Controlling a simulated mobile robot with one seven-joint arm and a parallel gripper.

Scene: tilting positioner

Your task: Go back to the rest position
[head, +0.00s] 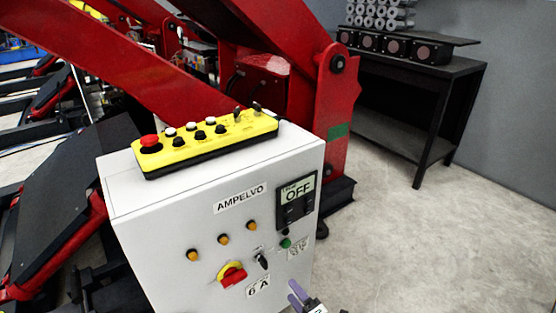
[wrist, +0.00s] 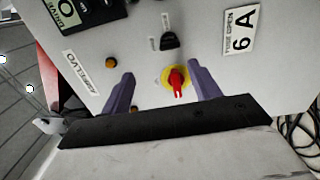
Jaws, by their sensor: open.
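My gripper (head: 295,293) shows at the bottom edge of the head view, in front of the lower right of a white control cabinet (head: 140,230). Its two purple fingers are apart with nothing between them, and they also show in the wrist view (wrist: 161,82). The cabinet's red rotary switch on a yellow disc (head: 232,274) appears between the fingers in the wrist view (wrist: 175,82). In the head view the switch lies left of the fingers. A black selector knob (head: 262,261) is above the gripper. The display (head: 298,190) reads OFF. Most of my arm is out of view.
A yellow button box (head: 205,141) with a red mushroom button lies on top of the cabinet. Large red machine arms (head: 150,70) rise behind it. A dark workbench (head: 415,110) stands at the back right by the grey wall. The concrete floor (head: 430,250) at right is clear.

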